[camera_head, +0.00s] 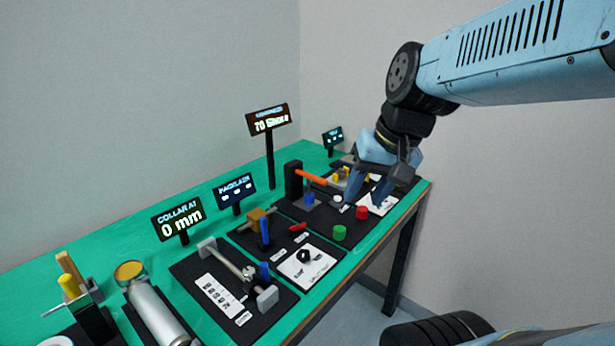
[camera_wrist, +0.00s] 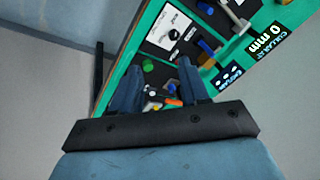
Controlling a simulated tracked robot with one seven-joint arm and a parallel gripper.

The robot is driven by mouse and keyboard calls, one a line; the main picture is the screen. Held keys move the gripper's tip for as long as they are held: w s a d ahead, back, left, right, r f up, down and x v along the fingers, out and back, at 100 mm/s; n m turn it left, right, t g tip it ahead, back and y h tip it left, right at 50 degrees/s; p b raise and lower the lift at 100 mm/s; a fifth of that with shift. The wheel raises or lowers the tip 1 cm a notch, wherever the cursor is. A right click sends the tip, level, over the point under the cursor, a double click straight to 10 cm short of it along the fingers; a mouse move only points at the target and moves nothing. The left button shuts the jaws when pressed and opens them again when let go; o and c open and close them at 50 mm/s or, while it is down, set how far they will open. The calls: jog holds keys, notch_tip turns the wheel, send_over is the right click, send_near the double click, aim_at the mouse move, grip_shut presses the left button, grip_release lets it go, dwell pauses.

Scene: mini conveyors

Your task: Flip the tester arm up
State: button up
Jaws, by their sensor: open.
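The tester arm is an orange lever (camera_head: 312,178) that reaches out to the right from a black post (camera_head: 293,181) at the far part of the bench. It looks close to level, sloping slightly down to the right. A blue piece (camera_head: 309,199) stands below it. My gripper (camera_head: 363,200) is open and empty, pointing down, to the right of the orange lever and apart from it in the head view. In the wrist view, the orange lever (camera_wrist: 173,102) shows between my two fingers (camera_wrist: 159,66), near their base, partly hidden by the gripper body.
A "70 Shore A" display (camera_head: 268,121) stands on a tall pole behind the tester. A green knob (camera_head: 340,232) and a red knob (camera_head: 362,212) stand near the bench's front edge. The green bench (camera_head: 225,222) also carries a collar rail (camera_head: 231,264) and a silver cylinder (camera_head: 156,312).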

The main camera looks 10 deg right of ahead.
jog(key=w+a+f+m+g+y, duration=0.3)
jog(key=w+a+f+m+y, duration=0.2)
jog(key=y, duration=0.1)
jog(key=m+t+y, duration=0.2)
jog(key=m+t, duration=1.2)
jog(key=m, duration=0.8)
send_near(317, 178)
jog(key=x, duration=1)
jog(key=shift+w+f, duration=0.1)
jog(key=shift+c, duration=0.3)
grip_shut()
